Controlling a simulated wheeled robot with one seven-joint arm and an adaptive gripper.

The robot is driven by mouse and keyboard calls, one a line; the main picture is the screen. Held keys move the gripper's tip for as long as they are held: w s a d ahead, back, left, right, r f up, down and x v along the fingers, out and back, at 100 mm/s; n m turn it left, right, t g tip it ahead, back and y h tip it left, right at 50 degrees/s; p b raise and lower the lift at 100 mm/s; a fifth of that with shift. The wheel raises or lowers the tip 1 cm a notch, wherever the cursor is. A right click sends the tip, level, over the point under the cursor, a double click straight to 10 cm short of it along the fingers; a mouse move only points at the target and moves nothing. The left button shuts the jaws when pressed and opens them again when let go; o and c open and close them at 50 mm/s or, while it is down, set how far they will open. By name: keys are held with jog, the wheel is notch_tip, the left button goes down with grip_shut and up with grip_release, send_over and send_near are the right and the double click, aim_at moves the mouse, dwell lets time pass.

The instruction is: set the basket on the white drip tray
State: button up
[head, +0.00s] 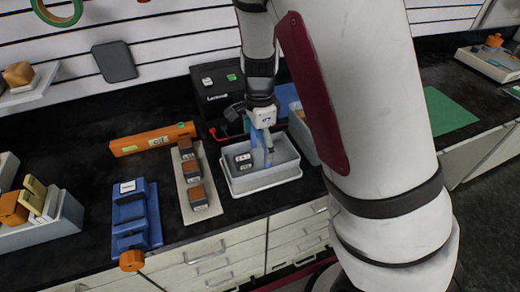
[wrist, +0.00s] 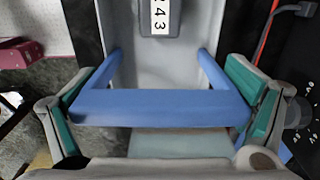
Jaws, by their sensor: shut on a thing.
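The basket is a grey open tub (head: 278,172) with a blue handle (head: 264,152). Dark labelled blocks (head: 243,161) lie in it at the left. In the wrist view, the blue handle (wrist: 160,106) spans between the fingers of my gripper (wrist: 165,112), with the grey tub floor and a labelled block (wrist: 160,18) beyond. My gripper (head: 263,120) is shut on the handle from above. A white rim (head: 265,188) shows around the tub's base, seemingly the drip tray. I cannot tell whether the tub touches it.
A beige strip with several dark-and-brown blocks (head: 194,172) lies left of the basket. Further left are a blue fixture (head: 133,215) and an orange bar (head: 152,140). A black box (head: 218,88) stands behind. Another pale bin (head: 301,135) is partly hidden by my arm.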

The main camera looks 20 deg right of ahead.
aim_at(260, 160)
jog(key=shift+f, duration=1.6)
jog(key=o, duration=1)
jog(key=shift+f, duration=0.15)
jog(key=shift+c, duration=0.2)
